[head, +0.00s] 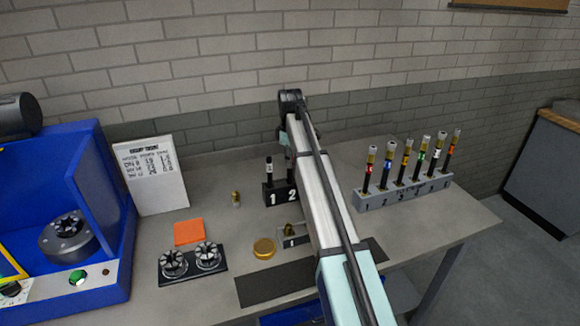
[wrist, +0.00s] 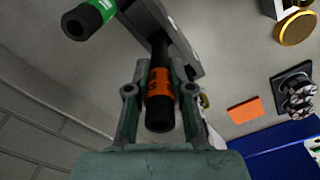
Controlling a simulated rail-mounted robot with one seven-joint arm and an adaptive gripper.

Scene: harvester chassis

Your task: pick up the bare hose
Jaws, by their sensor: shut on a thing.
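A bare black hose with an orange band (wrist: 160,82) stands between the fingers of my gripper (wrist: 158,90) in the wrist view. The fingers are shut on it, and its open dark end points toward the camera. Its far end runs toward a dark grey block (wrist: 185,50); I cannot tell whether it still sits in it. A second bare hose with a green band (wrist: 90,18) is beside it, apart from the fingers. In the head view the block marked 1 and 2 (head: 281,196) holds a dark hose (head: 268,172); my arm covers its right side and my gripper.
A grey rack (head: 405,195) of several fitted hoses stands to the right. A gold disc (head: 264,248), orange pad (head: 189,232), black two-part fixture (head: 192,262) and white sign (head: 151,175) are left of my arm. A blue machine (head: 75,215) is far left, the brick wall behind.

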